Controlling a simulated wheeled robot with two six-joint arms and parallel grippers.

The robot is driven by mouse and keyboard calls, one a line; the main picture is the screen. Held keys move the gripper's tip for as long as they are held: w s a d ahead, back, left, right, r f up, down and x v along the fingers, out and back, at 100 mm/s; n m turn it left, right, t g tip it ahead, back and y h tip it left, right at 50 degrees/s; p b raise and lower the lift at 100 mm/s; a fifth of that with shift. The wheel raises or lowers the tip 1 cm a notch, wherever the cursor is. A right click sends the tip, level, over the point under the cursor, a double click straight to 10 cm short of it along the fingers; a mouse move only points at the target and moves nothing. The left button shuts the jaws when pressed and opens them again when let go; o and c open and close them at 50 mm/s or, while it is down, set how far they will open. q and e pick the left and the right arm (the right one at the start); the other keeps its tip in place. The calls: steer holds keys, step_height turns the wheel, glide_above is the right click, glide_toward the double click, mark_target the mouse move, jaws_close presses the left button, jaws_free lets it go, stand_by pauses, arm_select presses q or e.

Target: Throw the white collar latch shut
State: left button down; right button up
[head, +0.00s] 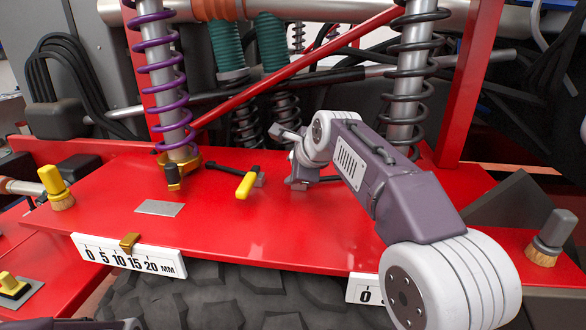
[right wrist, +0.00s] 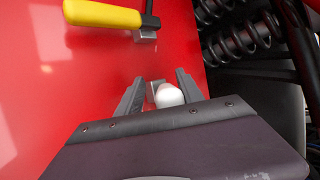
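A white rounded latch handle (right wrist: 168,96) shows in the right wrist view, between the fingers of my right gripper (right wrist: 159,83). The fingers stand apart, with visible gaps beside the handle. A small grey block (right wrist: 154,86) sits just beyond it on the red plate. In the head view my right gripper (head: 286,157) is low over the plate, left of the black coil spring (head: 408,75). There the white handle and the foot of that spring are hidden behind my arm. My left gripper is out of view; only a bit of my left arm shows at bottom left.
A yellow-handled lever (head: 246,185) lies close left of my right gripper. The purple spring (head: 158,70) stands in a yellow collar (head: 184,160) farther left. A red diagonal bar (head: 300,68) passes behind. Yellow (head: 53,182) and grey (head: 556,230) knobs stand at the plate's ends.

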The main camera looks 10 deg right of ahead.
steer(key=v, duration=0.9)
